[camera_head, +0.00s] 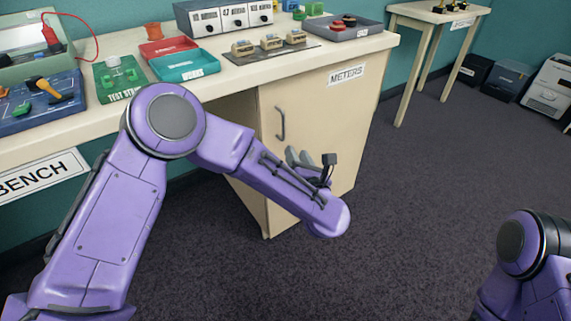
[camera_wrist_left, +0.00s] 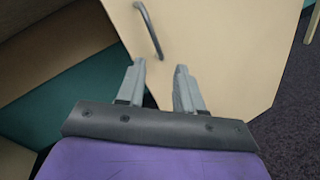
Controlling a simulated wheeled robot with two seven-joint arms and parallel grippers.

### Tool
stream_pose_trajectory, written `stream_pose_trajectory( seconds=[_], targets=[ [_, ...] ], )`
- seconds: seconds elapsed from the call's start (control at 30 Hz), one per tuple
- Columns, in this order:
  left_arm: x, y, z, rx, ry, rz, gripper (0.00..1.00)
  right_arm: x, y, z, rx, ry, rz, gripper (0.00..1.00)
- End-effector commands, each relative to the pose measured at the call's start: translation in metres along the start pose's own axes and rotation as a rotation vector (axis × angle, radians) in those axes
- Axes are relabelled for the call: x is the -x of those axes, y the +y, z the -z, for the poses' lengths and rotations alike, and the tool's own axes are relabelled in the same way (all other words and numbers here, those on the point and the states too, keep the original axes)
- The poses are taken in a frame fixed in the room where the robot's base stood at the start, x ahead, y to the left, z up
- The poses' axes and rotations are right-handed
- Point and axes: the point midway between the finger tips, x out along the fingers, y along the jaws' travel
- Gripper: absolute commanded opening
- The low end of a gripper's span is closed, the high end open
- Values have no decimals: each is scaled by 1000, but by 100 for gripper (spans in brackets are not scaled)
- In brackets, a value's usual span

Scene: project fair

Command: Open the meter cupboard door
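The meter cupboard door (camera_head: 305,185) is a pale panel under the right end of the bench and looks shut. Its grey bar handle (camera_head: 281,123) stands upright near the door's left edge. My left gripper (camera_head: 298,156) is in front of the door, slightly below and right of the handle, partly hidden by my forearm. In the left wrist view the gripper (camera_wrist_left: 159,70) has its fingers apart with nothing between them. The handle (camera_wrist_left: 149,30) lies just beyond the fingertips, its lower end between their lines. My right gripper is out of view.
The bench top (camera_head: 215,75) above holds trays, meters and boards. Open dark carpet (camera_head: 430,170) lies right of the cupboard. A small table (camera_head: 440,15) and grey boxes stand farther back.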

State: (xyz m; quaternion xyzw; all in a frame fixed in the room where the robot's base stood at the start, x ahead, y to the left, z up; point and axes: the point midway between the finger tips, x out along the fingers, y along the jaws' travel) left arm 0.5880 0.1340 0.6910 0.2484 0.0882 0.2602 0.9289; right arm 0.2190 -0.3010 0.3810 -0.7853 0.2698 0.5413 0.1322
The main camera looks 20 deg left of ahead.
Motion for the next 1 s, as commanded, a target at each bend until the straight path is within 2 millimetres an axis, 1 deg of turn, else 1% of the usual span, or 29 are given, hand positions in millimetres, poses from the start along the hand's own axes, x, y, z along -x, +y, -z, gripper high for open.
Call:
stream_pose_trajectory(
  seconds=[0.03, 0.1, 0.2, 0.23, 0.37, 0.6, 0.7, 0.83, 1.0],
  targets=[
    [-3, -10, 6, 158, -1, -51, 36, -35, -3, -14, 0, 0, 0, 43],
    [-3, -7, -8, 344, 3, -107, 36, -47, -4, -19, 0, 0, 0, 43],
    [-2, -1, -21, 498, 7, -152, 36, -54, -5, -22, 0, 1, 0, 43],
    [-3, 0, -24, 521, 8, -159, 36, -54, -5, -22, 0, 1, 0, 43],
    [-16, 5, -28, 549, 11, -168, 36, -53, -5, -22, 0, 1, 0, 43],
    [-70, 12, -23, 543, 11, -166, 36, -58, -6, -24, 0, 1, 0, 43],
    [-88, 15, -23, 541, 10, -165, 36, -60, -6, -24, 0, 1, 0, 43],
    [-102, 17, -22, 539, 10, -164, 36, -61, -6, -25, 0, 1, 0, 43],
    [-106, 18, -23, 537, 8, -162, 36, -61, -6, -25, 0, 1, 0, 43]
  ],
)
